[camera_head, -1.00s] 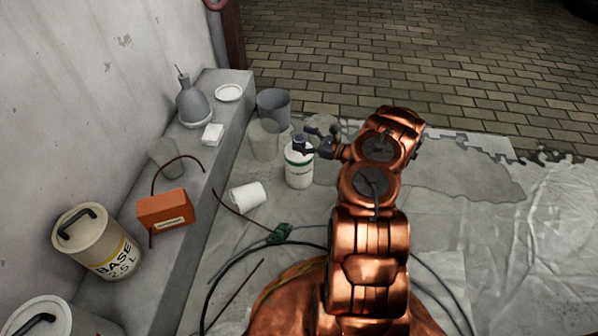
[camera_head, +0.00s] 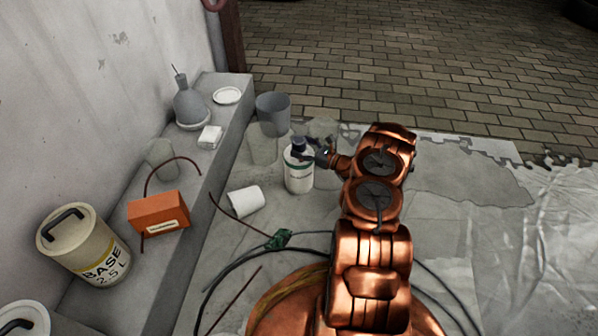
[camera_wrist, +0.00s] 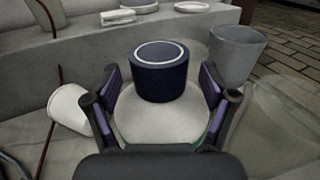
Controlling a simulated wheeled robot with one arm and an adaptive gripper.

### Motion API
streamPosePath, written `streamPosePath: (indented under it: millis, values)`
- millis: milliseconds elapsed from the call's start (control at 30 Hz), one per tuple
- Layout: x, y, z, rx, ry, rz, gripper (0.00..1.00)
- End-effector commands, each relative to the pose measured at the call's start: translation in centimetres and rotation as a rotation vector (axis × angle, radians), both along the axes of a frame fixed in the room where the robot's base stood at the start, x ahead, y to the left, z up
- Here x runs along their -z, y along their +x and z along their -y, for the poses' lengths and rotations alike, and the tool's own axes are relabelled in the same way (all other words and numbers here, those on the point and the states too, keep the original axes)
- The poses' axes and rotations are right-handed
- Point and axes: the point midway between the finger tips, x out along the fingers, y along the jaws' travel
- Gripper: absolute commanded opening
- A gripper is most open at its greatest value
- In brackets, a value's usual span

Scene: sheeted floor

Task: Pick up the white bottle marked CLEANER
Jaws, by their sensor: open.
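The white bottle (camera_head: 299,176) with a dark cap and a green band stands upright on the sheeted floor. Its lettering is too small to read fully in the head view. In the wrist view its dark cap (camera_wrist: 159,70) and pale shoulder (camera_wrist: 160,118) fill the space between my fingers. My gripper (camera_head: 314,152) is open at the bottle's upper part, with one finger on each side in the wrist view (camera_wrist: 159,100). Whether the fingers touch the bottle cannot be told. The bottle's lower body is hidden in the wrist view.
A white cup (camera_head: 246,201) lies tipped left of the bottle. A clear cup (camera_head: 263,143) and a grey cup (camera_head: 273,113) stand behind it. A ledge (camera_head: 187,240) at left holds an orange box (camera_head: 158,213) and a BASE can (camera_head: 85,247). Cables lie in front.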

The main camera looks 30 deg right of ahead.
Motion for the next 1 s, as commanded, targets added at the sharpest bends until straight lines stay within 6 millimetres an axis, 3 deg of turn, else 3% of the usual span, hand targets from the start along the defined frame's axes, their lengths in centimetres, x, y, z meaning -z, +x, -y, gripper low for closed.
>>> streamPosePath:
  millis: [133, 400, 1000]
  values:
    - [0.07, 1.0, -0.45, 0.001, 0.0, 0.0, 0.84]
    - [-0.01, 1.12, -0.56, 0.0, 0.001, -0.001, 0.82]
    - [0.03, 1.1, -0.59, -0.001, 0.001, -0.002, 0.2]
